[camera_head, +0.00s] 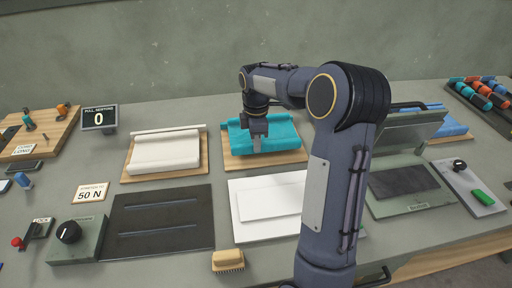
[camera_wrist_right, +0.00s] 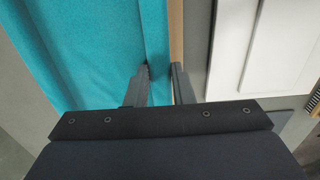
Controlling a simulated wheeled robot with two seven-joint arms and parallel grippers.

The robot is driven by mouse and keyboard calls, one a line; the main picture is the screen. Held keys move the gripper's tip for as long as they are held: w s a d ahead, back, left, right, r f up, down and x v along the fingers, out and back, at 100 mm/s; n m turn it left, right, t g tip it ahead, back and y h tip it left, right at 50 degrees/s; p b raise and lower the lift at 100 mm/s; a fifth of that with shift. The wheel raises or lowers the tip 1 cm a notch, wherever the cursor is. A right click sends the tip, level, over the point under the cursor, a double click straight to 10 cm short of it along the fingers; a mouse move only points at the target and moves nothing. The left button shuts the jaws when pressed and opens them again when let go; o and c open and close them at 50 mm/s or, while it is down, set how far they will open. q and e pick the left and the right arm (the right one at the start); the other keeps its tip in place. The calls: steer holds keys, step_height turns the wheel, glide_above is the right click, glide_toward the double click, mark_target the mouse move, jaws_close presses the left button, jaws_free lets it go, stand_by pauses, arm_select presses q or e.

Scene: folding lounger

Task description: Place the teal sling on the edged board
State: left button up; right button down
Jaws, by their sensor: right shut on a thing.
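The teal sling (camera_head: 281,133) lies folded on a wooden board (camera_head: 290,160) at the back middle of the bench. It fills the left of the right wrist view (camera_wrist_right: 85,50). My right gripper (camera_head: 256,146) reaches down at the sling's front left part. In the right wrist view its fingers (camera_wrist_right: 162,72) are shut on the sling's hem strip, one finger on each side. The sling still appears to rest on its wooden board. A white board (camera_head: 245,222) with a rectangular inner outline, seemingly the edged board, lies in front; my right arm hides its right part. My left gripper is out of view.
A cream sling (camera_head: 165,150) lies on another wooden board at left. A black slotted board (camera_head: 160,243), a knob box (camera_head: 75,238) and a brush (camera_head: 228,260) are in front. A green press (camera_head: 410,185) stands at right. The white board's visible surface is clear.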

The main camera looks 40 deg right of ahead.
steer(key=shift+f, duration=1.45)
steer(key=c, duration=1.3)
jaws_free()
steer(key=shift+f, duration=0.15)
steer(key=shift+o, duration=0.2)
